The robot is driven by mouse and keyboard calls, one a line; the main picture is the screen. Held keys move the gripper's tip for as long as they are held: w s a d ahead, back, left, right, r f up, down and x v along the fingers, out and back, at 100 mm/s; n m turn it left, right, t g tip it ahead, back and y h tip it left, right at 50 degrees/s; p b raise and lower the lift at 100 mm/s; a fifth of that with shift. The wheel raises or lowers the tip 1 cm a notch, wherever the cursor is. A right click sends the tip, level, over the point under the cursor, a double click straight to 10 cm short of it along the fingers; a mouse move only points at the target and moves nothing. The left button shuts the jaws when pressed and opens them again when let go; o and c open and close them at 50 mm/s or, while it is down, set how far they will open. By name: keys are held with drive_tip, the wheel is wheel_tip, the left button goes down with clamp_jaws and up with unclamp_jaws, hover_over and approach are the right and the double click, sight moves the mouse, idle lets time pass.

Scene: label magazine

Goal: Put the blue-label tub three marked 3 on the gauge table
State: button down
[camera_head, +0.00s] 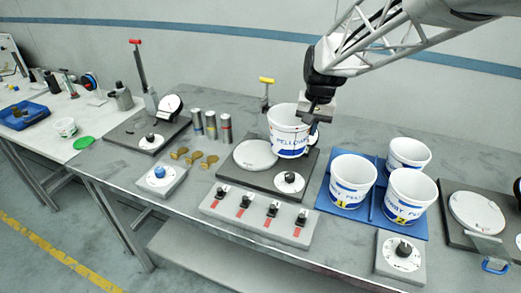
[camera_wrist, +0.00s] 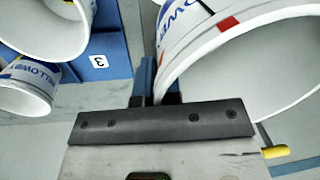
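My gripper (camera_head: 314,118) is shut on the wall of a white tub (camera_head: 287,138) with blue lettering. The wrist view shows the tub's rim and a red mark (camera_wrist: 228,23) on its side. Its number is not readable. It hangs roughly upright over a dark base plate (camera_head: 258,180), right of that plate's round white table (camera_head: 255,154). The blue tray (camera_head: 327,204) holds three similar tubs: one marked 1 (camera_head: 352,181), one marked 2 (camera_head: 409,197), and one behind (camera_head: 408,154) with its number hidden. In the wrist view, a 3 label (camera_wrist: 98,61) shows on the tray by an empty place.
A yellow-handled lever (camera_head: 266,90) stands behind the plate; a dial (camera_head: 289,182) sits at its front. A switch box (camera_head: 258,216) lies in front. Several cylinders (camera_head: 211,125) stand left. Another round white table (camera_head: 476,212) is at far right.

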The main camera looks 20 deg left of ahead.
drive_tip(key=s+a+f+m, duration=0.1)
drive_tip(key=s+f+m, duration=0.1)
drive_tip(key=s, duration=0.4)
drive_tip(key=s+a+f+m, duration=0.2)
drive_tip(key=s+m, duration=0.2)
drive_tip(key=s, duration=0.2)
drive_tip(key=shift+a+t, duration=0.25)
drive_tip(key=shift+t, duration=0.05)
drive_tip(key=w+a+f, duration=0.1)
drive_tip(key=w+a, duration=0.8)
drive_tip(key=w, duration=0.4)
drive_tip(key=shift+f, duration=0.2)
drive_tip(key=shift+f, duration=0.15)
drive_tip(key=shift+f, duration=1.65)
drive_tip(key=shift+f, duration=0.1)
drive_tip(key=c, duration=1.3)
unclamp_jaws()
